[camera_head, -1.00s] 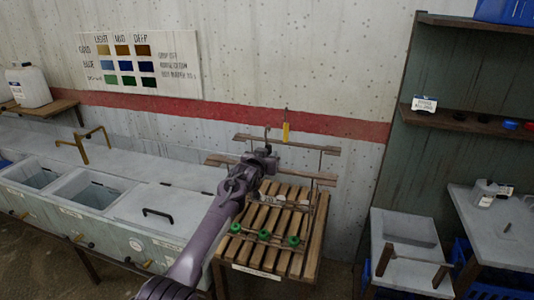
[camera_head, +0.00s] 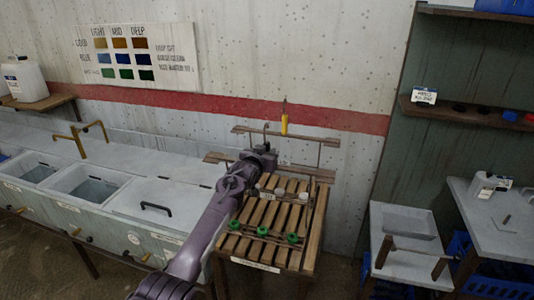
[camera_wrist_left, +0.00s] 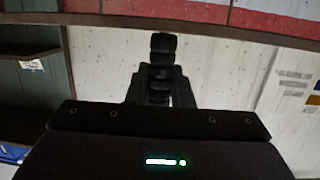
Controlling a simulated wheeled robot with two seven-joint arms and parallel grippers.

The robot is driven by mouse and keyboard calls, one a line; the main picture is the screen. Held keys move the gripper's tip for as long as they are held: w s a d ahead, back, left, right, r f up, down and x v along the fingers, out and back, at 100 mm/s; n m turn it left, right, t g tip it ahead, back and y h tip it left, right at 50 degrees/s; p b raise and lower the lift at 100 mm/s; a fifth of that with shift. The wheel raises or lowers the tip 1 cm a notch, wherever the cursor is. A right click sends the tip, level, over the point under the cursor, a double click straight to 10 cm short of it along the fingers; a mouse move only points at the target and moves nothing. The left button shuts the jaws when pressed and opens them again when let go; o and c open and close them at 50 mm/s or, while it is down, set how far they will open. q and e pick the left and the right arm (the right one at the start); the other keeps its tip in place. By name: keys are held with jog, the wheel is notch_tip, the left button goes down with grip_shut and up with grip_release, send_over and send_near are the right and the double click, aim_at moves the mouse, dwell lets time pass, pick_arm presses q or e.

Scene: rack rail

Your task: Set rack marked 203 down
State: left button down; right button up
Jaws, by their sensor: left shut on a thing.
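My left gripper (camera_head: 262,153), dark with a purple arm, is shut at the upper end of a rack with pale round pieces (camera_head: 280,192) over the slatted wooden stand (camera_head: 313,238). A small tag shows on this rack, too small to read for sure. Whether the rack touches the slats I cannot tell, and the arm hides its left part. A second rack with green pieces (camera_head: 291,238) lies along the front of the stand. In the left wrist view the dark fingers (camera_wrist_left: 161,70) are closed together below a wooden bar (camera_wrist_left: 160,22). My right gripper is not in view.
Wooden rails (camera_head: 310,138) run along the wall behind the stand, with a yellow tag (camera_head: 284,124) above. A vat bench (camera_head: 125,236) stands to the left, with a black-handled lid. Grey-topped tables (camera_head: 404,222) and a shelf unit stand to the right.

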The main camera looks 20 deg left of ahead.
pick_arm(q)
jog(key=c, duration=1.2)
grip_release()
jog(key=shift+o, duration=1)
jog(key=shift+f, duration=0.25)
jog(key=o, duration=1)
jog(key=shift+r, duration=0.15)
